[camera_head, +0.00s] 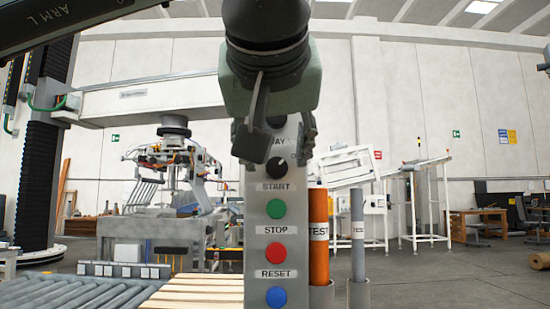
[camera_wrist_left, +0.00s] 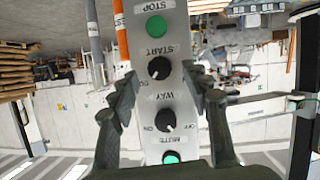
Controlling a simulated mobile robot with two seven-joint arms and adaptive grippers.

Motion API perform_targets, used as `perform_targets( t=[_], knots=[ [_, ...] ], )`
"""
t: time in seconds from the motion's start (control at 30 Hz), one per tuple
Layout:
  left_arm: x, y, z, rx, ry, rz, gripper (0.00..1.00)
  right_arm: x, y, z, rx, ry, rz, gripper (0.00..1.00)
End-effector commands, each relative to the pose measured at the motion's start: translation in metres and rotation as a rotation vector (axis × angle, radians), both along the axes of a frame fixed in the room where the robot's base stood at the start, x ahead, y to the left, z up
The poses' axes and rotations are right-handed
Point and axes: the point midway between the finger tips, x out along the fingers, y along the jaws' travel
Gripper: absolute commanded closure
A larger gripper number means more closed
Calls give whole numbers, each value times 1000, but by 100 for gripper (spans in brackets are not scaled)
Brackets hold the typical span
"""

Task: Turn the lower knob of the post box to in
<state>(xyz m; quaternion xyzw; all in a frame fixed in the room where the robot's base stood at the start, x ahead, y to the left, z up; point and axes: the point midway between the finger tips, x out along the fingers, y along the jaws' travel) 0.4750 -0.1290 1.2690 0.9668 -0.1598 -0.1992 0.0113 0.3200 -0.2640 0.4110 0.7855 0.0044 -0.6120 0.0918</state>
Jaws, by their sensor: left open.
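The post box (camera_head: 258,235) is a grey upright panel in the middle of the head view; it shows upside down in the left wrist view (camera_wrist_left: 183,85). Its lower knob (camera_head: 278,166) is black, under the WAY label and above START. The lower knob also shows in the left wrist view (camera_wrist_left: 159,68), where the upper knob (camera_wrist_left: 166,121) has ON and OFF marks. My left gripper (camera_head: 277,150) is open in front of the panel and hides its top in the head view. Its fingers show on either side of the panel in the left wrist view (camera_wrist_left: 161,82). My right gripper is out of view.
Below the knob are a green START button (camera_head: 276,208), a red STOP button (camera_head: 276,252) and a blue RESET button (camera_head: 276,297). An orange tube (camera_head: 318,265) and a grey tube (camera_head: 358,240) stand right of the panel. A roller conveyor (camera_head: 60,294) lies at lower left.

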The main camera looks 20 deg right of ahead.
Motion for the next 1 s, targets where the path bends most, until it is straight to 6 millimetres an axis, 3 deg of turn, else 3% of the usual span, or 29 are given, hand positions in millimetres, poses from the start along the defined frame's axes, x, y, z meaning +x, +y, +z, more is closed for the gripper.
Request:
perform_targets(
  t=[0.2,0.5,0.87,1.0],
  knots=[
    [19,-7,-7,-1,0,-1,52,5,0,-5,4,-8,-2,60],
    [21,-8,-9,-1,0,-1,52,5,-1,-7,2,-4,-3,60],
    [21,-8,-9,-2,0,-1,97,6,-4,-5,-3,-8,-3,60],
    [21,-8,-9,-4,1,-2,100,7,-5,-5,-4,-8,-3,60]
  ],
)
